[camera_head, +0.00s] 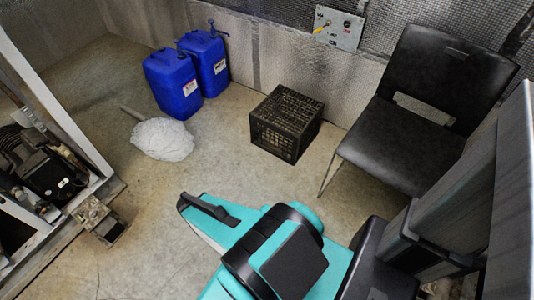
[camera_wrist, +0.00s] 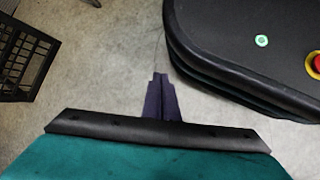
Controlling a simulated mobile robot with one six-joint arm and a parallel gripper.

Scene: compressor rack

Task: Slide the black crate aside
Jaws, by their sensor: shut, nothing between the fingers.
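The black crate (camera_head: 287,122) is a lattice-sided, open-topped box standing upright on the concrete floor, near the back wall and left of the black chair. In the wrist view, part of the crate (camera_wrist: 24,58) shows at the left edge, cut off by the frame. My gripper (camera_wrist: 160,78) shows in the wrist view with its dark fingers together and nothing between them. It is to the right of the crate, apart from it, with bare floor between. In the head view my teal arm is in front of the crate, and I cannot make out the fingers.
A black chair (camera_head: 422,108) stands close at the crate's right. Two blue jugs (camera_head: 174,84) and a whitish bundle (camera_head: 162,139) are on the floor to the left. A wall panel (camera_head: 338,28) is above. Floor between bundle and crate is clear. A compressor rack (camera_head: 52,172) is far left.

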